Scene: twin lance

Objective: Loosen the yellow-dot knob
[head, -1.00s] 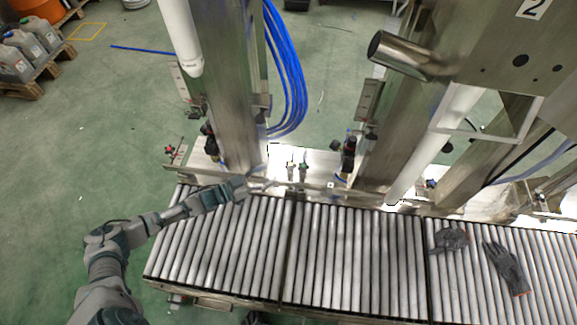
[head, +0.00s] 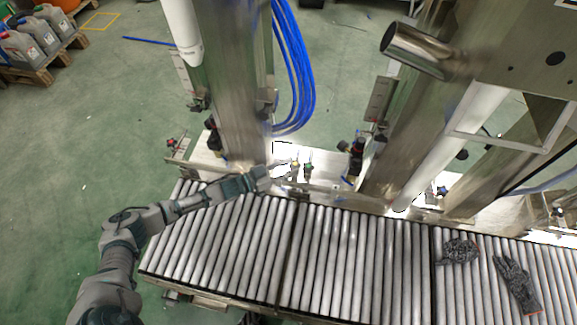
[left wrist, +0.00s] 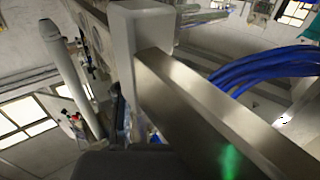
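Two small knobs stand on the white ledge behind the roller conveyor in the head view. The left one (head: 295,166) looks yellowish and seems to be the yellow-dot knob, though its dot is too small to make out. The other (head: 308,168) has a green top. My left gripper (head: 276,174) is just left of the yellowish knob, near the steel pillar's foot. I cannot tell whether it touches anything or how its fingers stand. The left wrist view shows no clear knob or fingertips. My right gripper is not in view.
The roller conveyor (head: 350,252) runs along the front, with two dark gloves (head: 458,251) (head: 515,283) at right. Steel pillars (head: 235,90) rise behind the ledge. Blue hoses (head: 297,75) hang between them. A steel bar (left wrist: 215,110) and white block (left wrist: 137,45) crowd the left wrist view.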

